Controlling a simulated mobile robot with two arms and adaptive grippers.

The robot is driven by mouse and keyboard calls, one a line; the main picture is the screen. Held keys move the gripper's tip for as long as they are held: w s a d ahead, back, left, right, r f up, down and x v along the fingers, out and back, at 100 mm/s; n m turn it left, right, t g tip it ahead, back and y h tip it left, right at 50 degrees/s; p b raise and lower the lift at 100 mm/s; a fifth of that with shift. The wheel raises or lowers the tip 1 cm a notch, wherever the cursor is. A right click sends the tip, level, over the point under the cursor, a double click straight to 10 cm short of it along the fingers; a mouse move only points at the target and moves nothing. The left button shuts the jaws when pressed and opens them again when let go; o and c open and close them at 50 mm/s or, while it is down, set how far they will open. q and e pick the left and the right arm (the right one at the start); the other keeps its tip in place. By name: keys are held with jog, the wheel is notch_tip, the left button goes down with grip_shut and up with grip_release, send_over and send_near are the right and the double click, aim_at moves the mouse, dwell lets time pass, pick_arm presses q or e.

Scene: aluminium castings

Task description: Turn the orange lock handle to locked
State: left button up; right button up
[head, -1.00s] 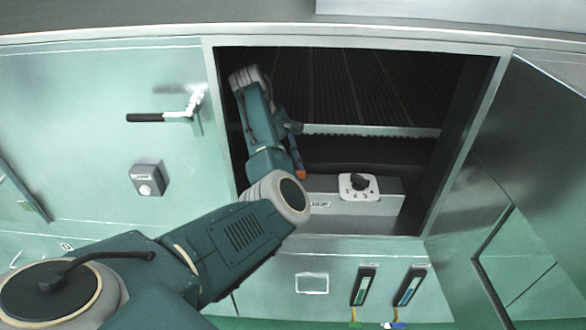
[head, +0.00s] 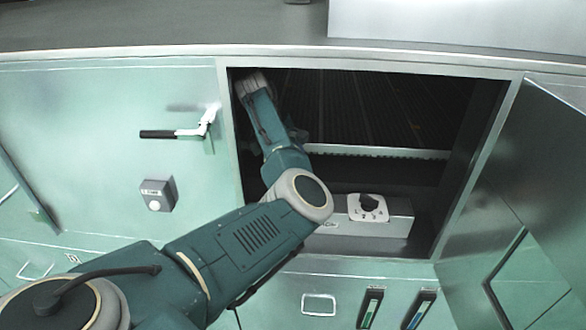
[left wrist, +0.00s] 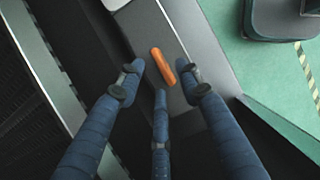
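The orange lock handle (left wrist: 162,66) shows in the left wrist view as a short bar on a grey box face (left wrist: 172,35). In the head view it is hidden behind my left arm. My left gripper (left wrist: 162,76) has its three dark fingers spread, with tips around the near end of the handle. A gap shows between the handle and the side fingertips; whether the lower finger touches it I cannot tell. In the head view my left arm reaches into the dark opening of the cabinet (head: 232,150). My right gripper is in neither view.
In the opening, a grey box (head: 398,228) carries a white numbered dial (head: 367,207) with a black knob. A black-gripped lever (head: 175,133) and small button box (head: 157,195) sit on the left panel. An open door (head: 520,200) stands at right.

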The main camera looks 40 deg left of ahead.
pick_arm(q)
jog(key=shift+v, duration=2.25)
jog(key=shift+f, duration=0.1)
